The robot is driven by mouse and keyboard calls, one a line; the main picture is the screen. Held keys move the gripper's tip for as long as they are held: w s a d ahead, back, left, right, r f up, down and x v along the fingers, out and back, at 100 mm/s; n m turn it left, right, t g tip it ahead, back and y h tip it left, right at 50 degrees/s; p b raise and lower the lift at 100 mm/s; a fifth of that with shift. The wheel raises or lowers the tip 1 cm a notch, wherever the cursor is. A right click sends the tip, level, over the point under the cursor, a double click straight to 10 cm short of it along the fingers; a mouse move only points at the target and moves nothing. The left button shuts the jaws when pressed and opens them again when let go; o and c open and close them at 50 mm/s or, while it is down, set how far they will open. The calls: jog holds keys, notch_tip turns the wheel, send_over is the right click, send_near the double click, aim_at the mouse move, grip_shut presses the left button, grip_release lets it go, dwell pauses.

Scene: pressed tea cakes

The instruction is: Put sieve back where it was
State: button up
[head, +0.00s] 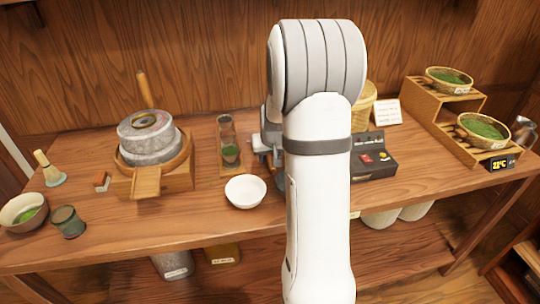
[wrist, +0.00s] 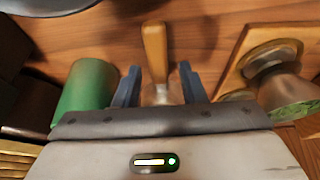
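In the wrist view a wooden handle (wrist: 154,48) extends away between the two blue fingers of my gripper (wrist: 160,75). It joins a pale part low between the fingers, which I take to be the sieve, though its shape is mostly hidden by the gripper body. The fingers stand apart on either side of it, and I cannot tell whether they touch it. In the head view my gripper (head: 264,140) is mostly behind my white arm, over the table just behind the white bowl (head: 245,192). The sieve is not clearly visible there.
A green cylinder (wrist: 86,92) is left of the fingers in the wrist view. The sand-glass stand (head: 228,150) is close left of my gripper in the head view. The stone mill (head: 150,142) is further left, a dark control box (head: 374,160) right. Free table lies in front.

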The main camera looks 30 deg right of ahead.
jog(key=shift+s+r, duration=0.1)
jog(key=shift+r, duration=0.4)
jog(key=v, duration=1.1)
jog(key=s+a+r+n+g+y+p, duration=0.1)
jog(key=s+a+r+n+p, duration=0.1)
jog(key=s+a, duration=1.6)
jog(key=s+n, duration=0.1)
jog(key=s, duration=0.3)
jog(key=shift+r+g+p, duration=0.35)
jog(key=shift+r+g, duration=0.05)
